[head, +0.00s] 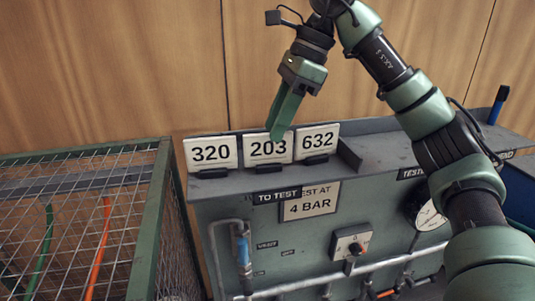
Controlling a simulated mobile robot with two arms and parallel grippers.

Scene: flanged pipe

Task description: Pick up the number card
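Three white number cards stand in small black holders on the grey shelf of the test bench: 320 (211,152) at the left, 203 (262,151) in the middle and 632 (317,140) at the right. My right gripper (277,130) reaches down from above, its green fingers overlapping the top right of card 203 in the picture. I see the fingers nearly edge-on, so I cannot tell whether they are open or touch the card. My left gripper is not in view.
A mesh cage (75,215) with a green frame stands at the left. The bench (275,240) carries a "TEST AT 4 BAR" sign (310,203), a valve knob (353,245) and a gauge (430,215). A blue-handled tool (498,103) stands at the far right. A wooden wall is behind.

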